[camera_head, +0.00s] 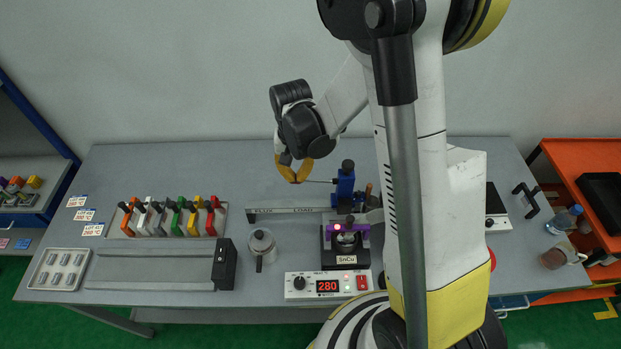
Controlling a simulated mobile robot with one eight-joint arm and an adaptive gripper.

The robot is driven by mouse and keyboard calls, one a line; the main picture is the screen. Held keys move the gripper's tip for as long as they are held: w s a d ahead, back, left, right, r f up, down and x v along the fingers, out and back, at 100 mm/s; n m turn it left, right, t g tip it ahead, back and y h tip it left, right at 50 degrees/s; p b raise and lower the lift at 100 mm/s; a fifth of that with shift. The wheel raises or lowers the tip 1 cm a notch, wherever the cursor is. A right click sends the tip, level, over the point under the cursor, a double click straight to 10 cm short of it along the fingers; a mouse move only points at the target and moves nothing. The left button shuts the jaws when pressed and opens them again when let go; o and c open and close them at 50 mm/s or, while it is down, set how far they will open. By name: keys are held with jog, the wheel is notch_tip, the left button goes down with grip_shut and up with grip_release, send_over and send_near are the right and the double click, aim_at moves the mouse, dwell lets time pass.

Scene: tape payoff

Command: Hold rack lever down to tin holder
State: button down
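My gripper (295,181), with yellow fingers, points down above the middle of the bench. Its fingertips come together at the left end of a thin rod, which looks like the rack lever (321,181). The lever runs roughly level to a blue rack post (345,187) with a black knob on top. The tips cover the lever's end. Below the post is a dark holder labelled SnCu (346,260), with purple clamp parts and a round pot, which looks like the tin holder. Whether the rack touches the pot cannot be told.
A control box (327,285) reading 280 stands in front of the holder. My arm blocks the bench's right part.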

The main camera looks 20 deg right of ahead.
aim_at(296, 183)
jog(key=shift+f+b, duration=1.5)
jog(key=shift+f, duration=0.25)
jog(key=shift+r, duration=0.1)
dwell(1.9)
jog(key=shift+r+p, duration=3.35)
jog(key=shift+r, duration=1.85)
jog(key=shift+b, duration=0.35)
jog(key=s+t+b, duration=0.1)
jog(key=b, duration=0.2)
jog(key=s+f+n+t+b, duration=0.2)
jog(key=s+b, duration=0.4)
jog(key=b, duration=0.3)
jog(key=s+f+n+t+b, duration=0.2)
jog(key=s+f+t+b, duration=0.1)
jog(key=s+b, duration=0.4)
jog(key=t+b, duration=0.1)
jog(key=b, duration=0.2)
jog(key=shift+f, duration=0.3)
